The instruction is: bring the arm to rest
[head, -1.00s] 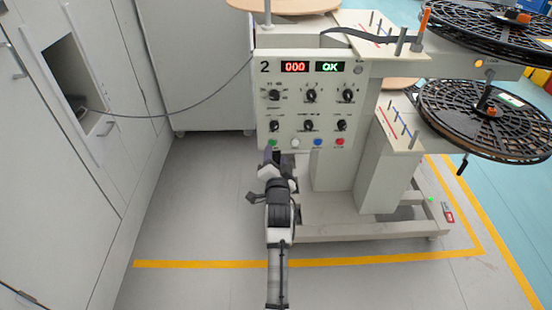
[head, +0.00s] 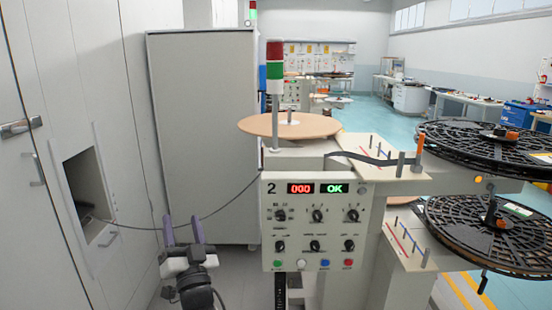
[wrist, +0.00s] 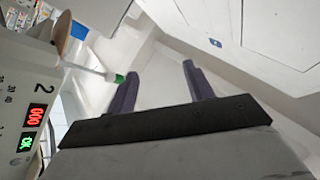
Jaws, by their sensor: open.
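My gripper (head: 183,231) is at the lower left of the head view, in front of the grey cabinet and left of the control panel. Its two purple fingers point up and stand apart with nothing between them. In the wrist view the open fingers (wrist: 160,85) also show empty. My gripper is apart from the panel. The station 2 panel (head: 297,232) shows a red 000 and a green OK. It also shows at the left edge of the wrist view, tilted (wrist: 25,98).
A signal tower (head: 275,90) and a tan disc (head: 289,126) top the station. Black reels (head: 490,150) are at the right. A tall grey cabinet (head: 205,130) stands behind, and white cupboards with an opening (head: 92,195) line the left. A thin cable hangs between.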

